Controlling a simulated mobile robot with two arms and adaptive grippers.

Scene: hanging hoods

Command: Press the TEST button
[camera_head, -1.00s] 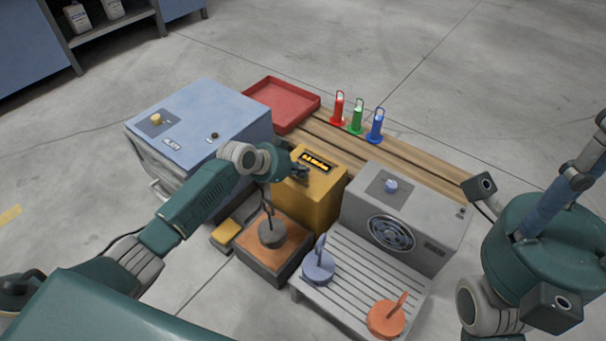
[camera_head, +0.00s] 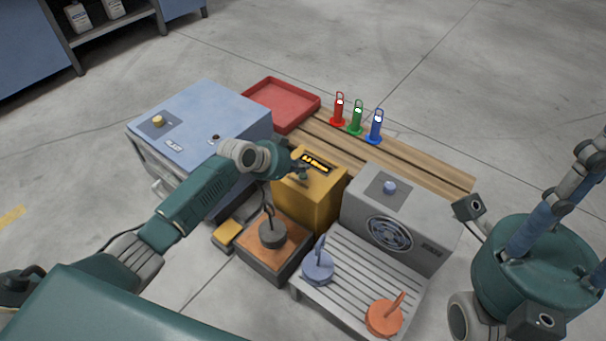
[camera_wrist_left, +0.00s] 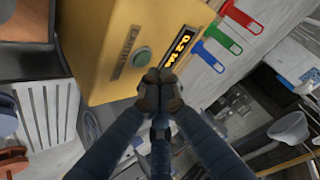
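A yellow box (camera_head: 318,202) with a dark display in orange characters (camera_head: 317,162) stands in the middle of the head view. In the left wrist view its face (camera_wrist_left: 108,75) carries a round green button (camera_wrist_left: 142,57) beside a dark label (camera_wrist_left: 124,52) too blurred to read. My left gripper (camera_head: 302,172) is over the top of this box; in the left wrist view its fingertips (camera_wrist_left: 160,88) are together, with nothing seen between them. They appear close to the button, below it in the picture; I cannot tell whether they touch the box. My right gripper is not in view.
A blue cabinet (camera_head: 205,118) stands left and a grey unit with a fan grille (camera_head: 420,215) right. A weight (camera_head: 272,234) sits on an orange-topped block in front. A red tray (camera_head: 282,102) and three coloured tags (camera_head: 357,120) are behind.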

